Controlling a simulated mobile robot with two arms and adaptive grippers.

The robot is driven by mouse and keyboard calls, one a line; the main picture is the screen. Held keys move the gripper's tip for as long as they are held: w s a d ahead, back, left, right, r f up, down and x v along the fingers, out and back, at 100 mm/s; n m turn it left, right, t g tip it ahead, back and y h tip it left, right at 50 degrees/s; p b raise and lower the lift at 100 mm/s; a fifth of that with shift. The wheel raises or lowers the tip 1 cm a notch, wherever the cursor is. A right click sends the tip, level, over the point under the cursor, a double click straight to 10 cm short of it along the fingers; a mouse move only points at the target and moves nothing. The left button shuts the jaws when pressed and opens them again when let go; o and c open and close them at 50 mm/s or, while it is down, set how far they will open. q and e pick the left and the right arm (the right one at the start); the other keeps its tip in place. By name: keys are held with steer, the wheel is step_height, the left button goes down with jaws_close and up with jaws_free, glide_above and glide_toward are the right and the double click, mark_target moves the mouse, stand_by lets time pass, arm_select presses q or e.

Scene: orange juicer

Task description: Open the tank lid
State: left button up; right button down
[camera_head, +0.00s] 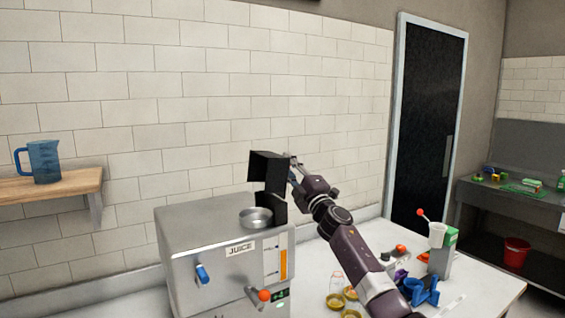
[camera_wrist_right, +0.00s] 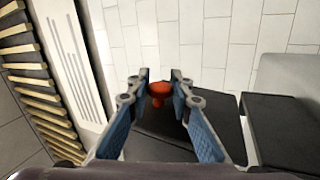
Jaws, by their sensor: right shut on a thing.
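The steel juicer (camera_head: 215,250) with a "JUICE" label stands on the table in the head view. A round metal opening (camera_head: 256,217) shows uncovered on its top. The black tank lid (camera_head: 267,167) stands raised above the black part (camera_head: 272,205) behind that opening. My right gripper (camera_head: 296,164) is at the lid's right side. In the right wrist view its blue-padded fingers (camera_wrist_right: 160,84) are shut on a small red knob (camera_wrist_right: 159,90) in front of a dark panel (camera_wrist_right: 190,122). The knob is hidden in the head view. My left gripper is not in view.
A blue jug (camera_head: 44,162) stands on a wooden shelf (camera_head: 50,187) at the left. A tiled wall is behind.

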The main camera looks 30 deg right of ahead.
steer(key=shift+d+f+m+h, duration=0.25)
steer(key=shift+d+m+h, duration=0.15)
steer(key=shift+m, duration=0.3)
steer(key=c, duration=1.8)
jaws_free()
steer(key=shift+d, duration=0.1)
steer(key=shift+o, duration=0.2)
steer(key=v, duration=1.2)
